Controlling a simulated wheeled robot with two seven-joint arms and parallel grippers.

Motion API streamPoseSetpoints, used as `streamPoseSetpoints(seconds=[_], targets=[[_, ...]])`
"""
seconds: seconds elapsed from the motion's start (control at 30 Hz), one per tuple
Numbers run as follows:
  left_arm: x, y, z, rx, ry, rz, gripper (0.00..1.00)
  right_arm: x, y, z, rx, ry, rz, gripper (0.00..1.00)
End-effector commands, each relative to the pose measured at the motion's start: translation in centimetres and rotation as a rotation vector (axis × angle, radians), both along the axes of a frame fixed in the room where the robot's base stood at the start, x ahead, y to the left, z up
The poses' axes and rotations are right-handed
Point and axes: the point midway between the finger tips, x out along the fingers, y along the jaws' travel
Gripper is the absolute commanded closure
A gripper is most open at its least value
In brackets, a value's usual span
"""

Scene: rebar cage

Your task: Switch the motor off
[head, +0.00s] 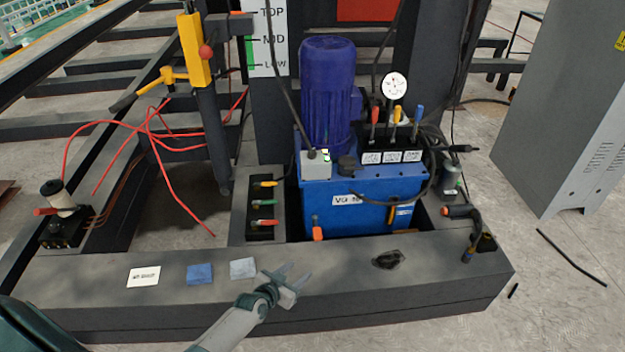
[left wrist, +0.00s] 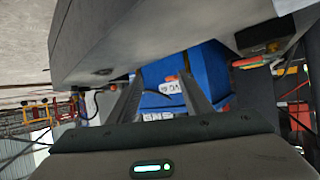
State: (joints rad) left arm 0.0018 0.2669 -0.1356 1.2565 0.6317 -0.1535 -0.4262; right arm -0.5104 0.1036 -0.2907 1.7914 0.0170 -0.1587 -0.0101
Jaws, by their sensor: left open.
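The blue motor (head: 328,85) stands upright on a blue tank (head: 345,215). A small light-grey box (head: 314,168) sits at the motor's foot, with a green and white switch (head: 326,156) on it; its position is too small to read. My left gripper (head: 296,272) is open and empty, low in front of the tank, over the dark front beam and apart from the switch. In the left wrist view its two fingers (left wrist: 160,85) are spread, with the blue tank (left wrist: 208,68) beyond them. The switch cannot be made out there. My right gripper is not in view.
The front beam (head: 130,295) bears a white card (head: 143,276), a blue cloth (head: 200,273) and a grey one (head: 243,268). Coloured levers (head: 395,118) and a gauge (head: 395,86) stand right of the motor. A valve block (head: 263,205) is left of the tank. A grey cabinet (head: 575,110) stands far right.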

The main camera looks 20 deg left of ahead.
Motion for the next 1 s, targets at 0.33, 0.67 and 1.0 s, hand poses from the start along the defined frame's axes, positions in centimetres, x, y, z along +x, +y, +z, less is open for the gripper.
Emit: streamPoseSetpoints(seconds=[0.33, 0.67, 1.0], targets=[[14.9, 9.2, 13.4, -0.014, -0.36, 0.036, 0.55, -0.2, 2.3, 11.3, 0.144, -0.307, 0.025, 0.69], [17.8, 11.8, 20.1, -0.023, -0.481, 0.044, 0.55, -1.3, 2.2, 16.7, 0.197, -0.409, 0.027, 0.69], [17.8, 11.8, 20.1, -0.024, -0.481, 0.044, 0.55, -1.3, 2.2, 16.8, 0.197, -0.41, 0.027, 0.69]])
